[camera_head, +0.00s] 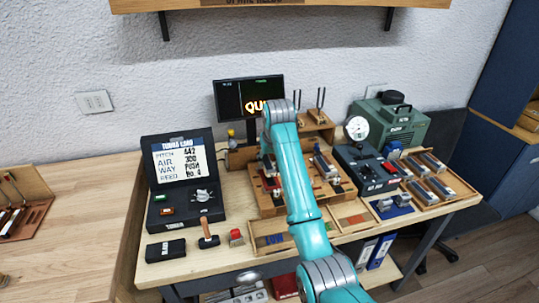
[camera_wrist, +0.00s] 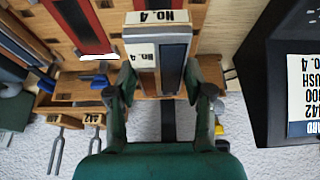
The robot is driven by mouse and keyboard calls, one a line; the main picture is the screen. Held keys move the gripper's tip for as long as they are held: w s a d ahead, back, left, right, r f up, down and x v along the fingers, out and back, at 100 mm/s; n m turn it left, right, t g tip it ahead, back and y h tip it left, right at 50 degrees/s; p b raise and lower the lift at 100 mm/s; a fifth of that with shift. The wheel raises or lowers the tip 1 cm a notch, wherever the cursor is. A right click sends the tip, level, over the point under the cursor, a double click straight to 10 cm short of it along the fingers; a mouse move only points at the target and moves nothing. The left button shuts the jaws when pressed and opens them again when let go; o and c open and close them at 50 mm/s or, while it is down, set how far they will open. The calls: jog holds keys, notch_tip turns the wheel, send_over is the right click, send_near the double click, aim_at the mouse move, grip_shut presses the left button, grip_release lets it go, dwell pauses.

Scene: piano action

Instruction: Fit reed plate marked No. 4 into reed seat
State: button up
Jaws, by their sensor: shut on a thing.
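My gripper (camera_wrist: 161,78) is shut on the reed plate marked No. 4 (camera_wrist: 173,57), a narrow block with a dark blue-grey strip and a pale side bearing the mark. Its fingers press on both sides. A white label reading No. 4 (camera_wrist: 157,17) shows just beyond the plate's far end in the wrist view. The reed seat itself is mostly hidden under the plate and fingers. I cannot tell whether the plate is in it or above it. In the head view my arm covers the gripper and plate over the wooden work board (camera_head: 262,200).
Red strips (camera_wrist: 82,27) lie on the board beside the plate. Tuning forks (camera_wrist: 55,150) stand nearby. A black case (camera_head: 178,180) with a lit panel is left of the board. A gauge box (camera_head: 366,170) and a tray of plates (camera_head: 463,186) are at right.

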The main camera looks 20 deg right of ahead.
aim_at(270, 180)
jog(key=shift+f, duration=2.15)
jog(key=shift+f, duration=0.55)
dwell(0.6)
jog(key=shift+s, duration=0.1)
jog(key=o, duration=1.3)
jog(key=v, duration=1.2)
